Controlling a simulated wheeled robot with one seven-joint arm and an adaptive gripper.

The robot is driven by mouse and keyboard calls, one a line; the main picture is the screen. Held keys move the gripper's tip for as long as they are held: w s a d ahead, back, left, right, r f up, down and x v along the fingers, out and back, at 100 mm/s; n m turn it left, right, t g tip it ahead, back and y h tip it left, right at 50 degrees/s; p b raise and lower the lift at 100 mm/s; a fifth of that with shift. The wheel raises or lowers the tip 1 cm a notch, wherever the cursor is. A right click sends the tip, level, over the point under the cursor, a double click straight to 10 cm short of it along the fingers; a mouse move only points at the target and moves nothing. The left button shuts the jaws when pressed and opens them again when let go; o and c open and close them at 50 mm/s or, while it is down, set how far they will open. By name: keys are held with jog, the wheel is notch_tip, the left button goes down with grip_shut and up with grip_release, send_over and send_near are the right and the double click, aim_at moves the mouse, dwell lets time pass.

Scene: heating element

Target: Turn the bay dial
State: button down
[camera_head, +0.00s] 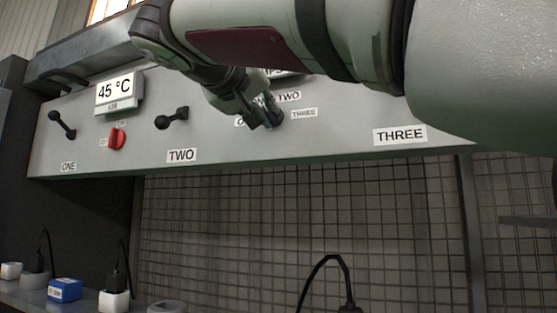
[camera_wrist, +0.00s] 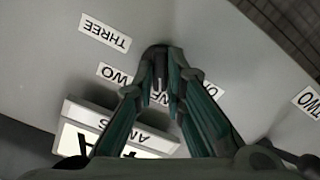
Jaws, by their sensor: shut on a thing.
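The bay dial (camera_wrist: 156,50) is a dark knob on the grey sloping panel, among small white position labels. In the wrist view my gripper (camera_wrist: 160,75) is closed around it, and the fingers cover much of the knob. In the head view my gripper (camera_head: 262,116) reaches down to the same dial (camera_head: 275,118). The small labels TWO (camera_wrist: 115,75) and THREE (camera_wrist: 105,32) are readable beside it; other labels are partly hidden by the fingers. I cannot tell which label the dial points to.
A display reading 45 °C (camera_head: 115,90), a red switch (camera_head: 117,138) and two black levers (camera_head: 62,125) (camera_head: 172,119) are left of the dial. A second display (camera_wrist: 110,130) sits close by my fingers. A wire mesh (camera_head: 300,220) lies below the panel (camera_head: 335,140).

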jog(key=c, duration=1.6)
grip_release()
jog(key=shift+c, duration=0.2)
jog(key=shift+s, duration=0.1)
jog(key=v, duration=1.1)
jog(key=shift+s+a, duration=0.15)
jog(key=shift+s, duration=0.25)
